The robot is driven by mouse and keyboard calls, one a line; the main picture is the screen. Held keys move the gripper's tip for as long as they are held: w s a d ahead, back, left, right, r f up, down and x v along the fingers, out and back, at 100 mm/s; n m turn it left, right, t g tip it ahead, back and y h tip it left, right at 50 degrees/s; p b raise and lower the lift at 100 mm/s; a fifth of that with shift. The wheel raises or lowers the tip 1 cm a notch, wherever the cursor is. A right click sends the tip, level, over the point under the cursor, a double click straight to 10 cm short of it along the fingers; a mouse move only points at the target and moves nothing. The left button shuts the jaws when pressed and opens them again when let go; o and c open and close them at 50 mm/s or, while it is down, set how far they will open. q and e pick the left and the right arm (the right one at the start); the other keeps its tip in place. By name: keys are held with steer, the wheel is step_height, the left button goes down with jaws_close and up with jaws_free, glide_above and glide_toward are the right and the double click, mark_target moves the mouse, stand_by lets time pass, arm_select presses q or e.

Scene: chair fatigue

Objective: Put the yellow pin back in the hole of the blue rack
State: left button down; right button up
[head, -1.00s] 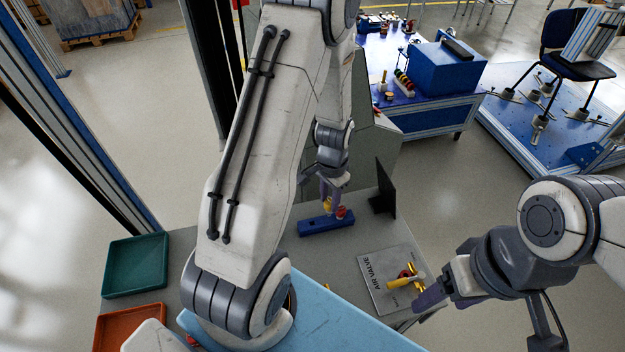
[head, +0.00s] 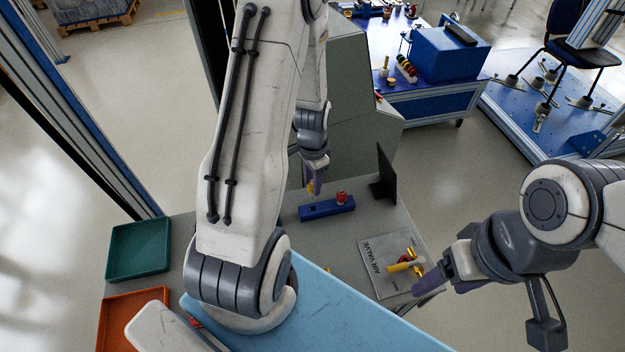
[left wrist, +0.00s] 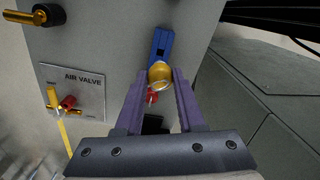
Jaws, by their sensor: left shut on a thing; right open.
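The blue rack (head: 327,209) lies on the grey bench, with a red-topped pin (head: 341,198) standing toward its right end. My left gripper (head: 313,189) is shut on the yellow pin (head: 310,186), over the left part of the rack. In the left wrist view the round yellow pin top (left wrist: 160,73) sits between the two purple fingers, with the blue rack (left wrist: 162,42) beyond it and the red pin (left wrist: 152,96) nearer. The pin's lower end is hidden; I cannot tell whether it touches the rack. My right gripper (head: 432,281) is open beside the air valve.
The AIR VALVE plate (head: 378,268) with a yellow handle (head: 404,266) is right of the rack. A black upright plate (head: 385,178) stands behind it. Green (head: 139,249) and orange (head: 133,318) trays are at left. A light-blue panel (head: 330,310) lies in front.

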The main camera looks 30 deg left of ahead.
mark_target(313, 198)
arm_select(q)
steer(key=shift+f+b, duration=1.25)
steer(key=shift+f, duration=0.75)
steer(key=shift+f+b, duration=1.15)
steer(key=shift+f, duration=0.65)
steer(key=shift+c, duration=2.2)
jaws_free()
steer(key=shift+r, duration=0.1)
step_height(313, 198, up, 10)
steer(key=shift+r+b, duration=0.2)
steer(key=shift+b, duration=0.1)
